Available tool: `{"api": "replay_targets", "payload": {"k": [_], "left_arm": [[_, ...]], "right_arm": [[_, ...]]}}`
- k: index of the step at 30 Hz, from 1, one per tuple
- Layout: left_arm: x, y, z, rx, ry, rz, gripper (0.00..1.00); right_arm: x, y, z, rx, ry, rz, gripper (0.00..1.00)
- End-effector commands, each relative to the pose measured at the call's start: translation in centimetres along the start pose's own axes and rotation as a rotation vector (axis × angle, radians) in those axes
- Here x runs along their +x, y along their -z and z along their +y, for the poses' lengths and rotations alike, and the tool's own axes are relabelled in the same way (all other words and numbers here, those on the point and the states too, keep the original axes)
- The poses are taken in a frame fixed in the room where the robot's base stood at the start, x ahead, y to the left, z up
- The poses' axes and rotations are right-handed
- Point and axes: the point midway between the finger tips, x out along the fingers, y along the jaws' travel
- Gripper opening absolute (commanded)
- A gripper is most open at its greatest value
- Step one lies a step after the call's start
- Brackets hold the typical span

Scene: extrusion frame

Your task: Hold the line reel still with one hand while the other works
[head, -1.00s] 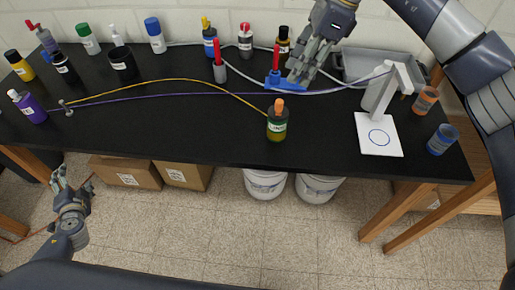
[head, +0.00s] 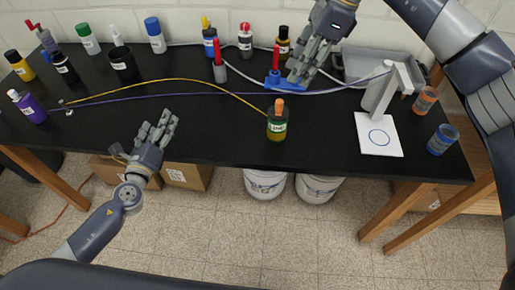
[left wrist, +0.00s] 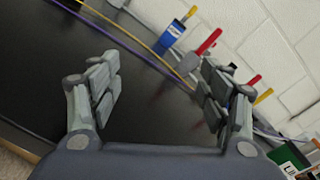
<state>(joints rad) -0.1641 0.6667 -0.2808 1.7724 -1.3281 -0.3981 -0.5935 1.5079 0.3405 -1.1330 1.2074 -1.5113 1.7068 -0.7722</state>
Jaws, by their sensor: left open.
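No thing is clearly marked as the line reel. A dark green bottle-shaped thing (head: 277,127) with an orange top stands near the bench's front edge, and a yellow line (head: 185,80) runs to it. A purple bottle (head: 28,107) stands at the left end, where a purple line (head: 180,95) starts. My left gripper (head: 157,126) is open and empty over the bench's front edge, left of the green one. It also shows in the left wrist view (left wrist: 160,92). My right gripper (head: 300,68) is at a blue base (head: 273,80) with a red handle; its grip is unclear.
Several bottles line the back. A grey tray (head: 365,65) lies behind the post. The black bench (head: 215,140) is clear at front centre.

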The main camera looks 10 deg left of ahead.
Motion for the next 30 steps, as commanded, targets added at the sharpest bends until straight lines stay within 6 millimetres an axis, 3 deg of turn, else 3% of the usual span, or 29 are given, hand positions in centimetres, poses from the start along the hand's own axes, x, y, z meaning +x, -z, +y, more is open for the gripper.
{"api": "replay_targets", "payload": {"k": [3,9,15,23,30], "left_arm": [[0.1,4.7,-5.4,0.179,0.107,0.061,0.71],[-1.4,11.8,-14.2,0.432,0.299,0.114,0.71],[-3.7,16.3,-20.2,0.558,0.435,0.125,0.71],[-4.3,18.2,-23.0,0.599,0.491,0.125,0.71],[-1.0,19.1,-24.5,0.597,0.490,0.123,0.71]], "right_arm": [[0.0,0.0,0.0,0.000,0.000,0.000,0.33],[0.0,0.0,0.0,0.000,0.000,0.000,0.33],[0.0,0.0,0.0,0.000,0.000,0.000,0.33],[0.0,0.0,0.0,0.000,0.000,0.000,0.33],[0.0,0.0,0.0,0.000,0.000,0.000,0.33]]}}
